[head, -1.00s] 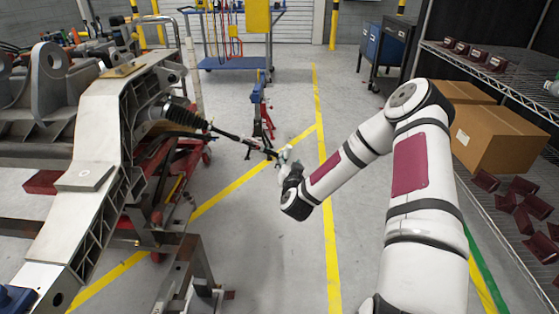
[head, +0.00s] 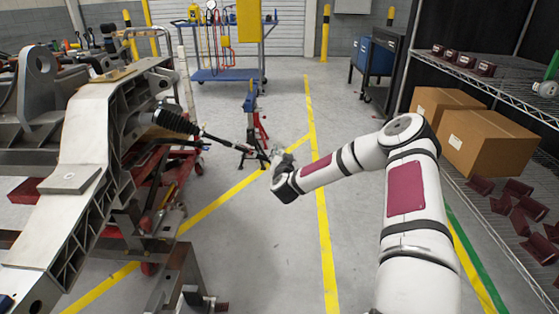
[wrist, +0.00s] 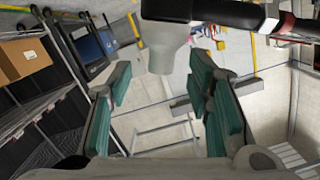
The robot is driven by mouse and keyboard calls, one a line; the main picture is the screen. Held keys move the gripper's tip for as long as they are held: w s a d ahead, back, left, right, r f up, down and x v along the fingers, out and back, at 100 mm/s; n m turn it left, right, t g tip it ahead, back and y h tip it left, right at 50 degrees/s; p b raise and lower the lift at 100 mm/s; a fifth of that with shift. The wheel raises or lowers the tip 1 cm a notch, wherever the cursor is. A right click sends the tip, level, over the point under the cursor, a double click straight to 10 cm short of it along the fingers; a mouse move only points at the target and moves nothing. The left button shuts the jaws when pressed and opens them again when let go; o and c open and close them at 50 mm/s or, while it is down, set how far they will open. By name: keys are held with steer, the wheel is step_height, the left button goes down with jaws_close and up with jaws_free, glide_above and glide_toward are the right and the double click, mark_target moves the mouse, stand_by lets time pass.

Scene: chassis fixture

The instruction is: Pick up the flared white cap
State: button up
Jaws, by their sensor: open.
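My gripper (wrist: 165,100) is open, with a teal-padded finger on each side. The cap lies toward the upper part of the gap between the fingers, and I see no finger touching it. In the head view my gripper (head: 282,160) is at the end of the dark shaft (head: 222,140) that sticks out from the chassis. The cap is too small and too covered there to make out clearly.
The metal chassis (head: 85,130) on its red stand fills the left. Shelving with cardboard boxes (head: 490,143) and dark red parts stands at the right. A blue cart (head: 228,76) is at the back. Grey floor with yellow lines is open in the middle.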

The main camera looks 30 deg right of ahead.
steer(key=shift+b+x, duration=0.4)
steer(key=shift+x, duration=1.05)
steer(key=shift+a, duration=0.1)
steer(key=shift+c, duration=0.6)
steer(key=c, duration=0.8)
steer(key=shift+r, duration=0.1)
